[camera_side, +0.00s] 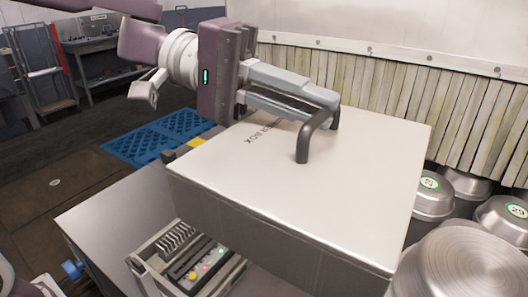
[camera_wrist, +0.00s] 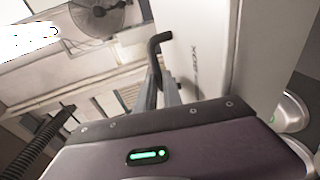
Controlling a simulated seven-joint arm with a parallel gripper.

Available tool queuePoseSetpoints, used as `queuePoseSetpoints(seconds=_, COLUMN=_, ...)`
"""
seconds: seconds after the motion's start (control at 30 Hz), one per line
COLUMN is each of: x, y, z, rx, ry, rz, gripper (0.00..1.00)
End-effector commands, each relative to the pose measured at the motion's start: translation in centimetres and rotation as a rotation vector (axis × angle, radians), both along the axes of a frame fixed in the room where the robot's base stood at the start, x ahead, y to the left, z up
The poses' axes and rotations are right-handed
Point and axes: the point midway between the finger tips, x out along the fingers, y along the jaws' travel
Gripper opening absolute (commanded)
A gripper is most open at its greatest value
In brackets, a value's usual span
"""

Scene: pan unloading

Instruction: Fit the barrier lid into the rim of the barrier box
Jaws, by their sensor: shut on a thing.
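The barrier lid (camera_side: 340,165) is a broad pale flat plate with dark lettering ending in "BOX" and a dark bar handle (camera_side: 304,145). My gripper (camera_side: 326,108) reaches in from the upper left and is shut on the far part of this handle. The lid lies about level in the side view. Below its near edge is a grey wall (camera_side: 270,235), which seems to be the barrier box. The rim is hidden under the lid, so I cannot tell whether the lid is seated. In the wrist view the handle (camera_wrist: 154,55) rises between my fingers, beside the lid's lettered face (camera_wrist: 192,50).
A grey control unit with lit buttons (camera_side: 205,262) stands below the near left side. Round metal pans (camera_side: 465,270) stand close at the right. A slatted wall (camera_side: 385,90) runs behind. A blue grating (camera_side: 170,135) lies on the floor at the left.

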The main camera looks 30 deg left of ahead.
Motion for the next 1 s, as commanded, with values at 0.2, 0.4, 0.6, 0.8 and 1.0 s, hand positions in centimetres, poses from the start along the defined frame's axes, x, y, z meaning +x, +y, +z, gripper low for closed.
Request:
queuePoseSetpoints(seconds=0.2, x=-0.1, y=-0.2, z=3.4, rx=-0.002, ry=-0.006, rz=-0.003, gripper=0.00)
queuePoseSetpoints(seconds=0.4, x=0.9, y=2.2, z=4.4, rx=0.000, ry=-0.004, rz=0.007, gripper=0.00)
queuePoseSetpoints(seconds=0.6, x=1.9, y=6.5, z=4.4, rx=0.004, ry=-0.007, rz=0.007, gripper=0.00)
queuePoseSetpoints(seconds=0.8, x=2.2, y=11.6, z=4.3, rx=0.007, ry=-0.007, rz=0.006, gripper=0.00)
queuePoseSetpoints(seconds=1.0, x=1.7, y=16.9, z=4.3, rx=0.006, ry=-0.004, rz=0.007, gripper=0.00)
